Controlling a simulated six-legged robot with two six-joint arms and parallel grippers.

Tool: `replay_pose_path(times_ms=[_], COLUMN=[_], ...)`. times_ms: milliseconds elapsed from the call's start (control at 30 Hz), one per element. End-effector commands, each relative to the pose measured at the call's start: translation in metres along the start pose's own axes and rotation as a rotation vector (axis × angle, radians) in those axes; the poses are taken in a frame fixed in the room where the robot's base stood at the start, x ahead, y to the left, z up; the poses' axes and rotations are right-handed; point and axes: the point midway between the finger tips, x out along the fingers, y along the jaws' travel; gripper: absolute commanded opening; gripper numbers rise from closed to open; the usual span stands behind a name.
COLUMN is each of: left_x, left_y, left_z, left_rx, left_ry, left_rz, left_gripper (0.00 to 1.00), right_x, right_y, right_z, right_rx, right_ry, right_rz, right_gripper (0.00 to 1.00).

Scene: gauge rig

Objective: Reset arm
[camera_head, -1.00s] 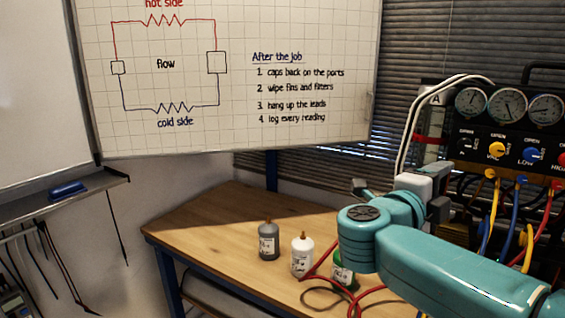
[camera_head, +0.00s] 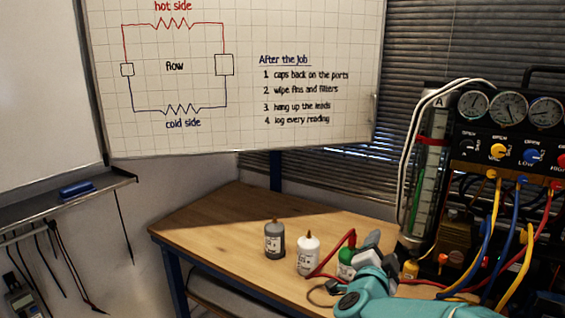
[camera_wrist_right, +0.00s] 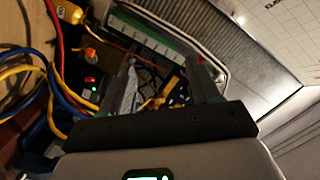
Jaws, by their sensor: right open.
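My right arm, teal, comes in at the bottom right of the head view. Its gripper (camera_head: 388,248) is over the right part of the wooden bench, close to a green bottle (camera_head: 346,262) that it partly overlaps. In the right wrist view the two dark fingers (camera_wrist_right: 167,82) stand well apart, with nothing held between them. My left gripper is not in view.
A grey bottle (camera_head: 275,241) and a white bottle (camera_head: 308,255) stand on the bench (camera_head: 225,225). The gauge panel (camera_head: 510,135), with yellow, blue and red hoses, stands at right beside a clear tube (camera_head: 428,180). Red leads lie near the gripper.

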Motion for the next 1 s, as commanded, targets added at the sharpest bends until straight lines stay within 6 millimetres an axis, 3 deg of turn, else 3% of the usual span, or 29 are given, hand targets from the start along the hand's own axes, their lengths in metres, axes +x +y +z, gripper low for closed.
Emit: replay_pose_path(times_ms=[167,300,433,600,700,833,1000], left_x=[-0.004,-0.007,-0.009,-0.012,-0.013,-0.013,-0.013], left_y=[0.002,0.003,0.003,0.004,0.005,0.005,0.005], left_z=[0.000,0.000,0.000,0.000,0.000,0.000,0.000], left_rx=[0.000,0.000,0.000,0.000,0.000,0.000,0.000], left_ry=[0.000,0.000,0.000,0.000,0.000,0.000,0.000], left_rz=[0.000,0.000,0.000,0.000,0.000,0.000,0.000], left_gripper=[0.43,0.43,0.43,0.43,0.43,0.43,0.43], right_x=[-0.020,-0.071,-0.140,-0.248,-0.299,-0.339,-0.352], right_y=[0.094,0.179,0.255,0.329,0.352,0.367,0.370], right_z=[0.099,0.166,0.206,0.226,0.224,0.218,0.216], right_rx=[-0.250,-0.413,-0.522,-0.604,-0.621,-0.629,-0.631], right_ry=[-0.337,-0.652,-0.955,-1.338,-1.510,-1.642,-1.684], right_rz=[0.030,0.070,0.118,0.171,0.191,0.200,0.200], right_gripper=[0.61,0.61,0.61,0.61,0.61,0.61,0.61])
